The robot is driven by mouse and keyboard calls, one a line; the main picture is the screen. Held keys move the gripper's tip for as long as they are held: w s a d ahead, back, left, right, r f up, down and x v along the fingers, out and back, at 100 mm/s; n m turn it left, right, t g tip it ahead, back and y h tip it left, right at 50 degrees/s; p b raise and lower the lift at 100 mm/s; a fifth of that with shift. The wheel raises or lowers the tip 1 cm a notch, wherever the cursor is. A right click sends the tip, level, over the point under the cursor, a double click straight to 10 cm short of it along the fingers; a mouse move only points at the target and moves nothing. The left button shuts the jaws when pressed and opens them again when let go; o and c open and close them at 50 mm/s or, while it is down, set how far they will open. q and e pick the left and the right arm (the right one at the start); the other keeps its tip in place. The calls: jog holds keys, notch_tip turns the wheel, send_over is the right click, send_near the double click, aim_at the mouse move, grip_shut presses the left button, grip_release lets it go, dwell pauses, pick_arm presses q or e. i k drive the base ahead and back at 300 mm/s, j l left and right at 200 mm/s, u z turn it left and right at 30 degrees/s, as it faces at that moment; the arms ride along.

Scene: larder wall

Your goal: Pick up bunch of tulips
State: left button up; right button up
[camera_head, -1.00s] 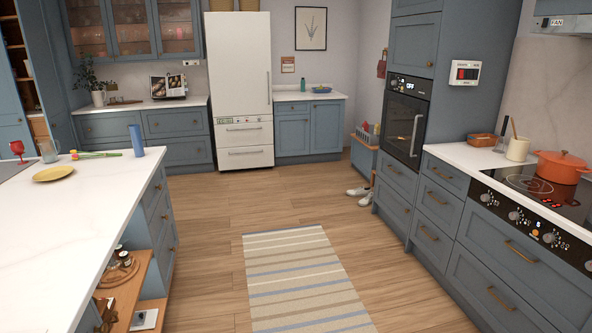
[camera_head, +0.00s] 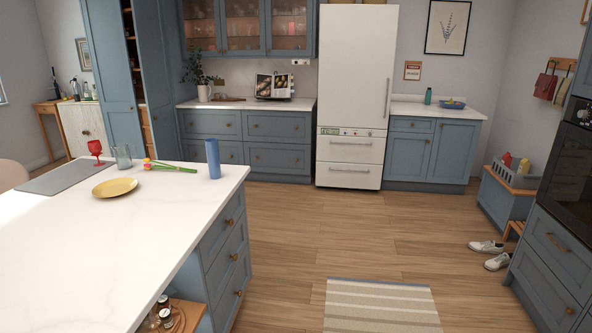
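The bunch of tulips (camera_head: 170,166) lies flat on the white island counter (camera_head: 150,235), near its far edge. Its red and yellow heads point left and its green stems point right, towards a blue cylindrical vase (camera_head: 213,158). The vase stands upright close to the stem ends. A clear glass vessel (camera_head: 122,156) stands just left of the flower heads. A yellow plate (camera_head: 115,187) lies in front of them. Neither of my grippers shows in the view.
A red goblet (camera_head: 96,150) and a grey mat (camera_head: 65,177) are at the counter's left. Wooden floor (camera_head: 310,235) is open right of the island, with a striped rug (camera_head: 380,308). White shoes (camera_head: 487,247) lie near the right-hand cabinets. A white fridge (camera_head: 355,95) stands at the back.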

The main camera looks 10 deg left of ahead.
aim_at(147, 166)
jog(key=i, duration=1.85)
jog(key=i+l+u, duration=0.35)
jog(key=i, duration=0.25)
jog(key=i+l+u, duration=0.4)
jog(key=i, duration=0.15)
jog(key=i+l+u, duration=0.35)
jog(key=i+l, duration=0.1)
jog(key=i, duration=0.1)
